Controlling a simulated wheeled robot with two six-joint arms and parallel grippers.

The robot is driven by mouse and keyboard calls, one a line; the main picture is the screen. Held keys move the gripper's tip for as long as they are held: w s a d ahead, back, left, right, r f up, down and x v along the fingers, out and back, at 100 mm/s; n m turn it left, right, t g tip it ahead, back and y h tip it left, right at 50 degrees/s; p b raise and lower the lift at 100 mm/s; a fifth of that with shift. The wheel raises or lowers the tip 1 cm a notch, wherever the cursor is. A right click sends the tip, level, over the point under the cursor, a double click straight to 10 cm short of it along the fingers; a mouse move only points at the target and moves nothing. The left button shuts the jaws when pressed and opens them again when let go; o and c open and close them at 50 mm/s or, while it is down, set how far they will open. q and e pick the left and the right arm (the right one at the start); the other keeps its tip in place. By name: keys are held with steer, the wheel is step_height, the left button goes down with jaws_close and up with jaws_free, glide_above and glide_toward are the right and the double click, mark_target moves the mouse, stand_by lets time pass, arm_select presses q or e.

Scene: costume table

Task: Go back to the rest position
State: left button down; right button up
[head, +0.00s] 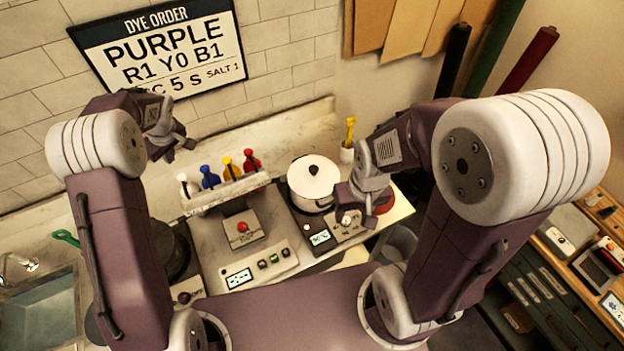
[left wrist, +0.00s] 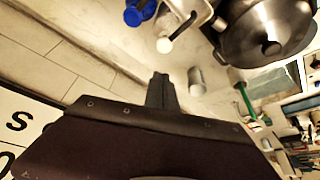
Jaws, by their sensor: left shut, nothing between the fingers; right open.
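My left gripper (head: 172,151) is raised in front of the tiled wall, to the left of the bottle rack. Its fingers are together and nothing is between them. In the left wrist view its dark fingers (left wrist: 161,92) point over the counter. My right gripper (head: 361,206) is just right of the white lidded pot (head: 313,183), above the hot plate's control panel. It is open and I see nothing in it. Whether it touches the panel's knobs cannot be told from here.
A rack (head: 226,190) holds white, blue, yellow and red bottles. A dark metal pot (left wrist: 262,32) and a sink (head: 40,314) are at left. A grey bin (head: 397,244) is at right.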

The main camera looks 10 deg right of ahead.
arm_select(q)
steer(key=shift+f, duration=0.1)
steer(key=shift+f+b, duration=0.35)
steer(key=b, duration=0.3)
steer(key=d+b, duration=0.1)
steer(key=b, duration=0.2)
steer(key=shift+w+f+t, duration=0.15)
steer(key=shift+f+t, duration=0.15)
steer(key=shift+t, duration=0.1)
steer(key=s+d+f+m+g+h+b, duration=0.1)
steer(key=s+d+f+m+b, duration=0.2)
steer(key=s, duration=0.6)
steer(key=s+d+f+m+g+h+b, duration=0.1)
steer(key=s+d+f+m+b, duration=0.1)
steer(key=s+f, duration=0.5)
steer(key=s+d+f+m+g+h+b, duration=0.1)
steer(key=s+d+f+m+b, duration=0.2)
steer(key=s, duration=1)
steer(key=shift+d+f+m+b, duration=0.35)
steer(key=shift+f+m+b, duration=0.05)
steer(key=shift+f+b, duration=1.05)
